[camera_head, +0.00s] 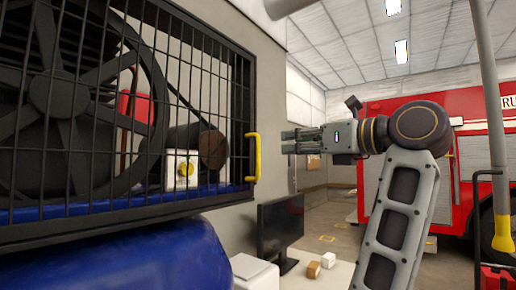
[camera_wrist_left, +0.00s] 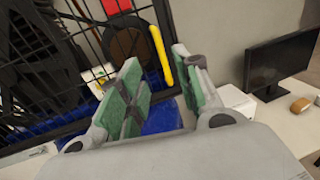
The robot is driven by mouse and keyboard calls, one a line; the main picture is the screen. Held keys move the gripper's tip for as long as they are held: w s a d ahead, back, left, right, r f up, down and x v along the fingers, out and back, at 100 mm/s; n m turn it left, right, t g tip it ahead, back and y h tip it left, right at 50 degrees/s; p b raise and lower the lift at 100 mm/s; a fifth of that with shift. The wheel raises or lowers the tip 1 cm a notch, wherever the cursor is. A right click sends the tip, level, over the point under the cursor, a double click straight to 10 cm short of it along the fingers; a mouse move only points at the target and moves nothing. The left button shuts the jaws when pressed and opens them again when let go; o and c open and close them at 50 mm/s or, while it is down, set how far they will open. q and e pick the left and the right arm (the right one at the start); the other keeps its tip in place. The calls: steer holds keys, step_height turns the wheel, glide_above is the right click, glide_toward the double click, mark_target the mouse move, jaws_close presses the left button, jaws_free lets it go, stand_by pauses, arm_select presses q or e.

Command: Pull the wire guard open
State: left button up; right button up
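The wire guard (camera_head: 200,75) is a black mesh frame at the left of the head view, and looks closed over the machine. A yellow upright handle (camera_head: 253,158) is on its right edge. My left gripper (camera_head: 284,141) is to the right of the handle, pointing at it, with a small gap between. In the left wrist view the yellow handle (camera_wrist_left: 161,55) shows between and beyond the green-padded fingers of my left gripper (camera_wrist_left: 155,62). These fingers are apart and hold nothing. My right gripper is not in view.
Behind the guard are a large dark spoked wheel (camera_head: 65,95) and a red part (camera_head: 135,105). A blue tank (camera_head: 130,262) lies below. A monitor (camera_head: 281,230) and a white box (camera_head: 255,270) stand on a desk at lower middle. A red truck (camera_head: 440,105) is far back.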

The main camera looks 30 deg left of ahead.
arm_select(q)
steer(key=shift+p+x, duration=0.4)
steer(key=shift+x, duration=6.4)
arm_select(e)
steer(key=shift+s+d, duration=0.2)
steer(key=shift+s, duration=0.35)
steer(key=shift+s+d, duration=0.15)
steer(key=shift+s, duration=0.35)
arm_select(q)
steer(key=c, duration=0.6)
jaws_close()
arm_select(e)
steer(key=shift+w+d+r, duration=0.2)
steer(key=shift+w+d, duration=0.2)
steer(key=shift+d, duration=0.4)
